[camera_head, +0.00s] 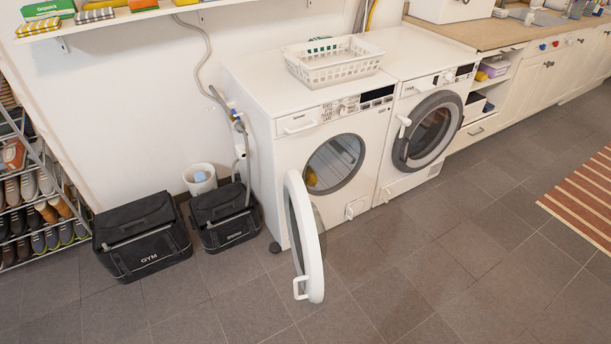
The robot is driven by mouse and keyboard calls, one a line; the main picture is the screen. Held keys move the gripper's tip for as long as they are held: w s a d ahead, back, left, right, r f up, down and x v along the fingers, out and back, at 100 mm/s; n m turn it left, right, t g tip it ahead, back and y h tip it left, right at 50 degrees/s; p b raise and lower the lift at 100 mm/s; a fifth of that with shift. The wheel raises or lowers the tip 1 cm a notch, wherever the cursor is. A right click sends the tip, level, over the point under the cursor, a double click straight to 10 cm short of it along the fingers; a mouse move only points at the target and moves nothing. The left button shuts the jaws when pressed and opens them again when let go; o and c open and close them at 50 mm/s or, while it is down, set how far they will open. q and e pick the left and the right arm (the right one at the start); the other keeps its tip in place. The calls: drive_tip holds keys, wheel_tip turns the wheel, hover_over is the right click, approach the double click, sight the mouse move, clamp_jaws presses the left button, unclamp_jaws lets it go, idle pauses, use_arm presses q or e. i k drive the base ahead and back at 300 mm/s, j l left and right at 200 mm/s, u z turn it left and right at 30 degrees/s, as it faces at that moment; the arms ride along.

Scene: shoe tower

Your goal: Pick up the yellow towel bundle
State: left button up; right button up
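A yellow patch (311,177) shows inside the drum of the left washing machine (285,205), at the left of its opening. It looks like the yellow towel bundle, but most of it is hidden by the drum rim. The machine's round white door (317,268) stands wide open, swung out to the left and front, with its handle low. Neither of my grippers is in view.
A second machine with a closed dark-ringed door (432,130) stands to the right. A white basket (333,61) sits on top. Black bags (142,237) and a white bin (200,179) stand left, near a shoe rack (28,190). The front floor is clear.

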sight(311, 178)
drive_tip(key=u, duration=0.85)
drive_tip(key=i+l+u, duration=0.15)
drive_tip(key=l+u, duration=0.8)
drive_tip(key=l, duration=0.15)
drive_tip(key=l+u, duration=0.5)
drive_tip(key=l, duration=0.1)
